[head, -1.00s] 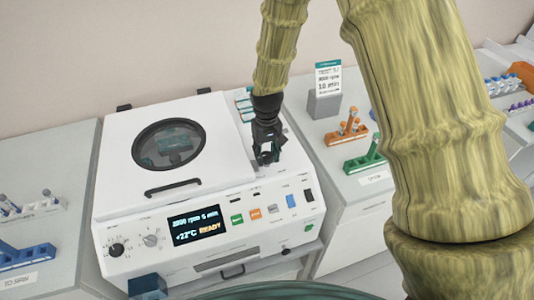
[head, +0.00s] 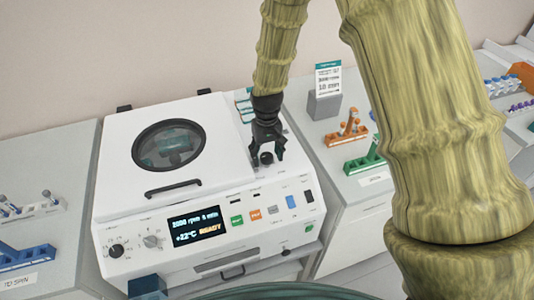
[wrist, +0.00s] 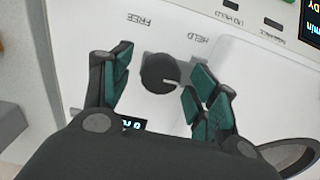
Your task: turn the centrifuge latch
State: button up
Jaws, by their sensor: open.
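The centrifuge (head: 120,170) is a white machine with its lid (head: 118,150) shut and a round dark window in it. The latch is a dark round knob (wrist: 158,73) on the deck right of the lid; it also shows in the head view (head: 266,158). Its white mark points right and slightly down in the wrist view. FREE and HELD labels are printed beside it. My gripper (head: 267,161) is open, pointing down over the latch. In the wrist view its green-padded fingers stand on either side of the knob, with gaps visible.
The front panel has knobs, coloured buttons and a screen (head: 196,226) reading READY. To the right, orange (head: 347,133) and green (head: 364,163) racks and a sign stand (head: 324,100) sit on a bench. A blue rack (head: 25,258) is at the left.

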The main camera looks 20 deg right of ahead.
aim_at(267, 156)
notch_tip(267, 156, up, 12)
dwell(0.6)
dwell(0.5)
